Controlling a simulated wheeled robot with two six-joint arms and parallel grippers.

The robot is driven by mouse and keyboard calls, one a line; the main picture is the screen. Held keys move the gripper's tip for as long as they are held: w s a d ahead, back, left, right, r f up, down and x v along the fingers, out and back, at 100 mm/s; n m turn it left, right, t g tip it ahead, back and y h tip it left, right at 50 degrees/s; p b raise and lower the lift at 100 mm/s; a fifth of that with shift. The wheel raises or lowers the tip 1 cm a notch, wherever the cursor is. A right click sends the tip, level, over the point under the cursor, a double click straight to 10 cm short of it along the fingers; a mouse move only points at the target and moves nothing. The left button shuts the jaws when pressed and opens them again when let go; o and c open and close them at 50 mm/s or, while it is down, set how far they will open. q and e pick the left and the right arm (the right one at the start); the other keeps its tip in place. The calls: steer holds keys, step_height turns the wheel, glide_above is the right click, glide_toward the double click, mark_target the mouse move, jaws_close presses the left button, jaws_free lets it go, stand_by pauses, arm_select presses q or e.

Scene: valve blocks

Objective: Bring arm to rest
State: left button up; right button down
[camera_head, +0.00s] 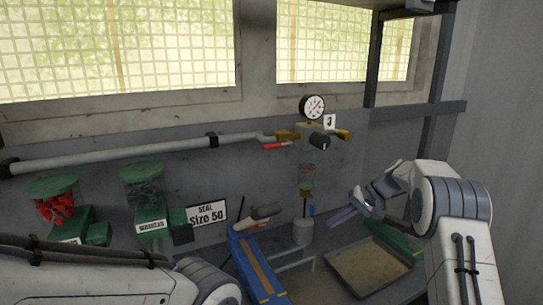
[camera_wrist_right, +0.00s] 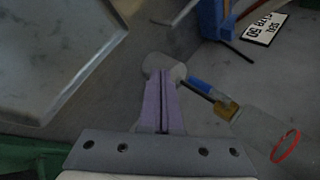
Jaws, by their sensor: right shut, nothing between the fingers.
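My right arm comes in from the right in the head view. Its gripper (camera_head: 342,217) has purple fingers and hangs over the bench between the grey tray and a grey cylindrical base. In the right wrist view the two purple fingers (camera_wrist_right: 163,100) lie side by side, shut, with nothing between them. A rounded grey object shows just past the fingertips there, and I cannot tell whether they touch. Part of my left arm shows at the lower left of the head view; its gripper is out of view.
A grey tray (camera_head: 368,268) lies below my right gripper; a blue stand (camera_head: 255,262) is left of it. A pressure gauge (camera_head: 312,107) sits on the wall valve. Green dispensers (camera_head: 149,205) and a seal sign (camera_head: 206,215) are left.

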steer(key=s+a+f+n+h, duration=0.1)
steer(key=s+f+h, duration=0.25)
steer(key=s, duration=1.15)
steer(key=s+f+n+h, duration=0.2)
steer(key=s+h, duration=0.3)
steer(key=s, duration=1)
steer(key=s+a+r+n+g, duration=0.1)
steer(key=s+a+r+n, duration=0.1)
steer(key=s+a, duration=0.5)
steer(key=s+a+r+n+g+y, duration=0.1)
steer(key=s+a+r+n, duration=0.2)
steer(key=s+a+n, duration=0.2)
steer(key=shift+s+a+r+g, duration=0.3)
steer(key=shift+s+a, duration=0.7)
steer(key=shift+s, duration=0.15)
steer(key=shift+y, duration=0.25)
